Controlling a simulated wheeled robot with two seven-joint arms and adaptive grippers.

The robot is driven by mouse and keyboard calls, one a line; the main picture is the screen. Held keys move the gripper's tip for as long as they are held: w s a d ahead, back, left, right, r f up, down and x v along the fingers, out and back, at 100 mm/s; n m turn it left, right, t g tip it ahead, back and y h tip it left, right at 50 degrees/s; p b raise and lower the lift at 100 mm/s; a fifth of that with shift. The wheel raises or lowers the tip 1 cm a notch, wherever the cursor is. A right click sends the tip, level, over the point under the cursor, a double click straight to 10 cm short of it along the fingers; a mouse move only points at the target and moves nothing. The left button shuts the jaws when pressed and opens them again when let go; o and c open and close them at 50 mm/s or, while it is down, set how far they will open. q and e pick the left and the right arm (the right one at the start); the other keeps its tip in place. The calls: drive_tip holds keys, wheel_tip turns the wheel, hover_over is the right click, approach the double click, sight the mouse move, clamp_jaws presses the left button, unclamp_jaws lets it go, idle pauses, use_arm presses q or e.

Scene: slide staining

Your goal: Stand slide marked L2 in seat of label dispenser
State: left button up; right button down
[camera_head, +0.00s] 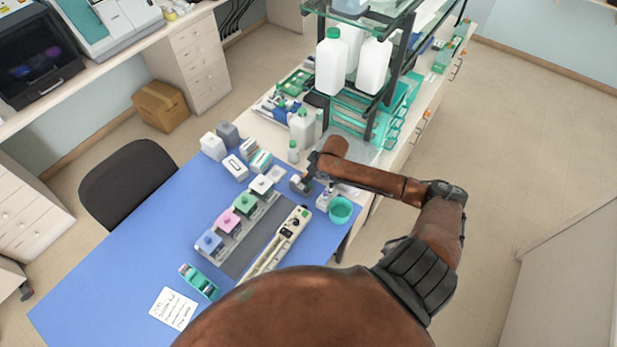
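No slide with a readable L2 mark can be made out in the head view; slides are too small to tell at this size. A small white device (325,199) stands by the table's right edge, left of a green bowl; I cannot tell whether it is the label dispenser, and no seat can be made out. My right arm reaches over the right side of the table. Its gripper (301,184) is a small dark shape, low over the table just left of the white device. Its fingers are too small to read, and nothing held can be made out. My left gripper is not in view.
Staining jars with blue, pink, green and white lids, the pink one (227,220) among them, stand in a row. A long pale instrument (281,240), a green bowl (341,210), a teal rack (199,281) and a written note (173,308) share the blue mat (110,280). Its left part is clear.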

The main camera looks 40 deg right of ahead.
sight(309, 183)
drive_tip(key=shift+f+b, duration=1.05)
drive_tip(key=shift+b, duration=0.05)
drive_tip(key=shift+f, duration=0.8)
drive_tip(key=shift+f, duration=0.3)
drive_tip(key=c, duration=1.6)
unclamp_jaws()
drive_tip(key=v, duration=1.2)
